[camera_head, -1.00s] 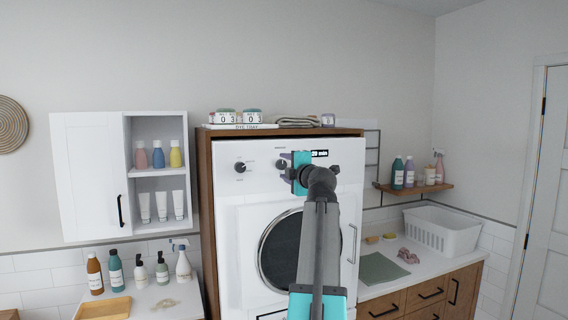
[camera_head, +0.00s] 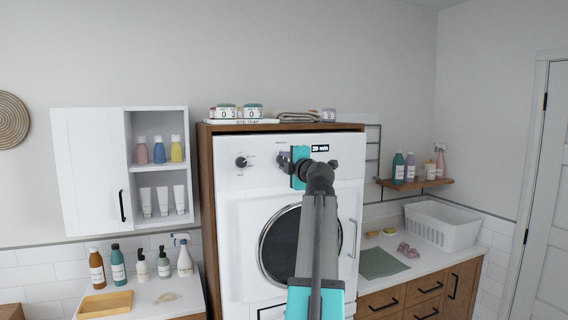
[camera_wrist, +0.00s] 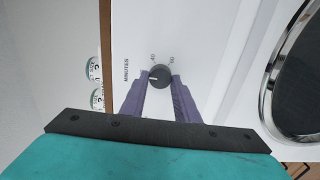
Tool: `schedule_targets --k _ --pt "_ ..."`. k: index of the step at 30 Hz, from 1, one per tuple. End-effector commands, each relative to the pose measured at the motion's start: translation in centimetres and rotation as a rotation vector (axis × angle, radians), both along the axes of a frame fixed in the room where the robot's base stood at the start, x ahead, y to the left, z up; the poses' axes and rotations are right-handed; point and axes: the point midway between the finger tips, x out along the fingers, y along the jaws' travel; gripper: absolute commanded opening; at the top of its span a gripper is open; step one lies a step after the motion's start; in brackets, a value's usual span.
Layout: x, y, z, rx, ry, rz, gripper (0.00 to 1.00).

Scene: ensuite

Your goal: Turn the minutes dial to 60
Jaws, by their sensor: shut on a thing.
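The minutes dial (camera_wrist: 160,76) is a dark round knob on the white machine's front panel, with a pale pointer mark on it. In the wrist view, the printed word MINUTES and the numbers 40 and 60 show beside it. My gripper (camera_wrist: 160,84) has its two purple fingers shut on the dial, one on each side. In the head view my gripper (camera_head: 285,161) is at the panel and mostly hides the dial. The small display (camera_head: 320,148) just right of it appears to read 29 min.
Another dark knob (camera_head: 241,162) is on the panel to the left. The machine's round door (camera_head: 282,245) is below. A wall cabinet (camera_head: 88,165) stands left, and a counter with a white basket (camera_head: 442,226) stands right.

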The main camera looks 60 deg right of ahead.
Motion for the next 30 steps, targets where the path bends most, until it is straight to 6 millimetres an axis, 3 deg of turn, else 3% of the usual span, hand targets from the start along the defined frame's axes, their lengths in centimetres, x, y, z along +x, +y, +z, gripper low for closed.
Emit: schedule_targets --k 14,30 --pt "-0.01 -0.38 -0.13 0.121 -0.097 -0.004 0.06" --pt "-0.07 -0.47 -0.03 0.428 -0.326 -0.005 0.06"
